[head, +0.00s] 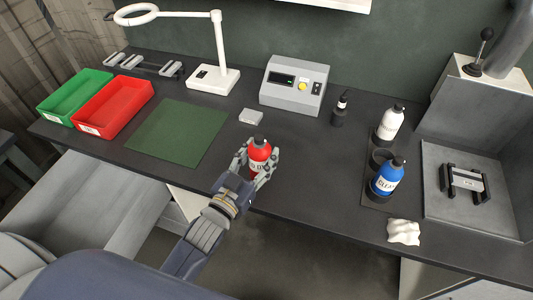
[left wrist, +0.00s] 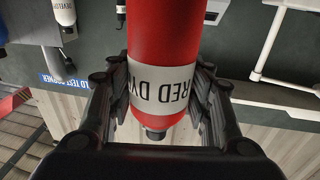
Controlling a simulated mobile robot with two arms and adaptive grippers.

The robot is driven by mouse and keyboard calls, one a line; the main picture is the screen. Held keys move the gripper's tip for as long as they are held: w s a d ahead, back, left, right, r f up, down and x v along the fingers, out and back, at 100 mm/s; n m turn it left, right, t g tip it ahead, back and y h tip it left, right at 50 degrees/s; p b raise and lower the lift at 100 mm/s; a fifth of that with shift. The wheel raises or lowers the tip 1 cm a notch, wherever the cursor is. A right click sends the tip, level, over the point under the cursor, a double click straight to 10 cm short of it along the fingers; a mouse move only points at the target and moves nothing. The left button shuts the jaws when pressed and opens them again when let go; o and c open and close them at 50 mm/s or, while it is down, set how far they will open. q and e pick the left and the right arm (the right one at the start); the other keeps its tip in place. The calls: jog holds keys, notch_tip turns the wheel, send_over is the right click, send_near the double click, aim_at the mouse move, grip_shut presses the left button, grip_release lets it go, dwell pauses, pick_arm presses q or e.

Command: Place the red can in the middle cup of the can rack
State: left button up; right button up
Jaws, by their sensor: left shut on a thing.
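My left gripper (head: 256,162) is shut on the red can (head: 259,150), with its fingers on both sides of it. The can is held near the table's front edge; whether it touches the table is unclear. In the left wrist view the red can (left wrist: 175,40) fills the middle, its white label upside down, between the gripper fingers (left wrist: 158,90). The can rack (head: 370,194) stands at the right of the table. Its back cup holds a white can (head: 390,122), its front cup a blue can (head: 387,178). The middle cup (head: 380,157) looks empty. My right gripper is out of view.
A dark small bottle (head: 340,108) and a grey control box (head: 292,86) stand behind. A white cloth (head: 403,232) lies before the rack, and a grey metal bay (head: 475,205) is to its right. The table (head: 315,170) between red can and rack is clear.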

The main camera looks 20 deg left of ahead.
pick_arm(q)
jog(key=shift+w+d, duration=0.2)
jog(key=shift+w, duration=0.4)
jog(key=shift+w+d, duration=0.2)
jog(key=shift+w, duration=0.4)
jog(key=shift+w+f+p, duration=0.15)
jog(key=shift+f+p, duration=0.05)
jog(key=shift+f, duration=0.7)
jog(key=shift+w+f+p, duration=0.1)
jog(key=shift+f+p, duration=0.1)
jog(key=shift+f, duration=0.7)
jog(key=shift+f, duration=0.15)
jog(key=o, duration=1.3)
jog(key=shift+f, duration=0.1)
jog(key=shift+s, duration=0.15)
